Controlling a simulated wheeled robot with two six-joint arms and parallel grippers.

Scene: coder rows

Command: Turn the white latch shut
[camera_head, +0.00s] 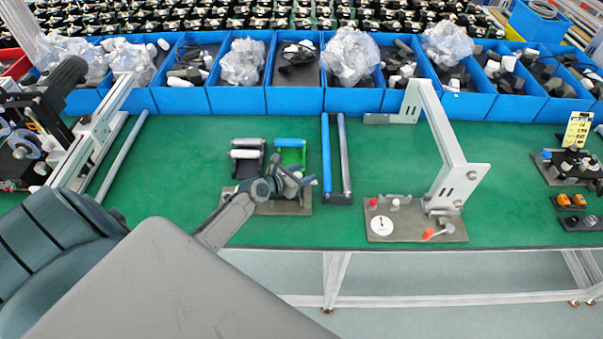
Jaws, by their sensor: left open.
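A small fixture on the green table has a black slot on its left and a green slot on its right. A white latch bar (245,154) lies across the black slot, and a blue bar (290,142) lies across the top of the green slot. I cannot tell whether the white latch is fully shut. My left gripper (297,181) is open over the front of the fixture, nearer the green slot. It is in front of and to the right of the white bar, apart from it in the picture. It hides part of the fixture's base (268,207). My right gripper is not in view.
A black rack with blue and grey rods (336,160) stands just right of the fixture. Farther right, a grey plate (410,236) holds a white dial, an orange-tipped lever and a tall metal bracket (452,160). Blue bins (295,100) line the back. Green table is bare between.

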